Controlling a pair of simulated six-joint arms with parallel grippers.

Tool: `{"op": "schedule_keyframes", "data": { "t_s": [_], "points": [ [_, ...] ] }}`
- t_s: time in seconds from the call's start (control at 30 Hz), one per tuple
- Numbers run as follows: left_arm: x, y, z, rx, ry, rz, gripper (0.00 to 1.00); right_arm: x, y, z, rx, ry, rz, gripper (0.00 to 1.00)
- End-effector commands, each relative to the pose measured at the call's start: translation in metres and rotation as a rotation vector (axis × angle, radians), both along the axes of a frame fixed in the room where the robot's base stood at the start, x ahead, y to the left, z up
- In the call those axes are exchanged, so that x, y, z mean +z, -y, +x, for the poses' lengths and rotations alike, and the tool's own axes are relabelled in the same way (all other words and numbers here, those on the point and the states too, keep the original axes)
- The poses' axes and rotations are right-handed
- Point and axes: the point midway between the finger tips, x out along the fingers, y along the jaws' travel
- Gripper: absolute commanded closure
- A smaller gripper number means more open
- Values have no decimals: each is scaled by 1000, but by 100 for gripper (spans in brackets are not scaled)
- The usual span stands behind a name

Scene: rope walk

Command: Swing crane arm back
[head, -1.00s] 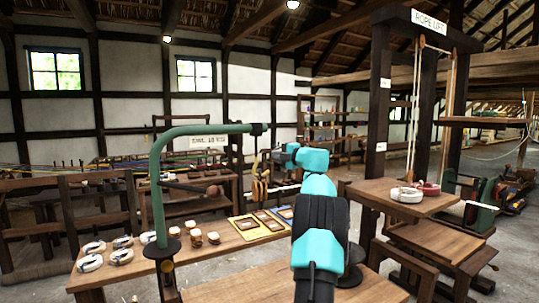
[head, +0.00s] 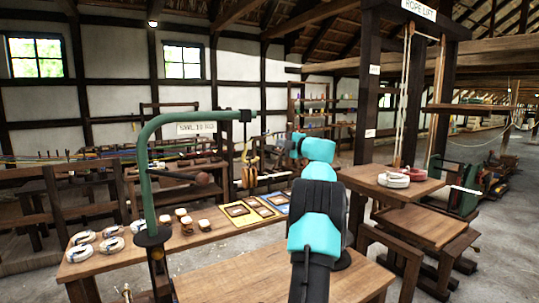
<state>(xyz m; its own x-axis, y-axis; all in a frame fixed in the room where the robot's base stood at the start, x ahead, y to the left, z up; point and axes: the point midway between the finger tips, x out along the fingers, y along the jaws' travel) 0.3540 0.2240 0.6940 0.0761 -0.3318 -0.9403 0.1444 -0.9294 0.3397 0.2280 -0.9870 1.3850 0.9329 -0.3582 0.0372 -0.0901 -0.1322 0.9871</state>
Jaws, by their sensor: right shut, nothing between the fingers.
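My left gripper is not in view.
Rope coils (head: 83,238), small jars (head: 186,224) and framed cards (head: 240,213) lie on the bench (head: 150,255). A dark post frame marked ROPE LIFT (head: 418,8) stands at the right, with a coil (head: 393,180) on its platform. Hooks hang on a rack behind the crane.

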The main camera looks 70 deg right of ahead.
Motion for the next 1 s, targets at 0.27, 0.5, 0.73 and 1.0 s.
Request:
{"op": "schedule_keyframes", "data": {
  "t_s": [0.27,0.5,0.73,1.0],
  "points": [
    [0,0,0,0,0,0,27,-47,-18,0,-17,367,555,100],
    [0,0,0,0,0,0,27,-100,-42,-11,-51,686,1026,100],
    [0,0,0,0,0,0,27,-120,-52,-16,-65,794,1174,100],
    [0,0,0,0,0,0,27,-119,-51,-16,-65,792,1171,100]
  ]
}}
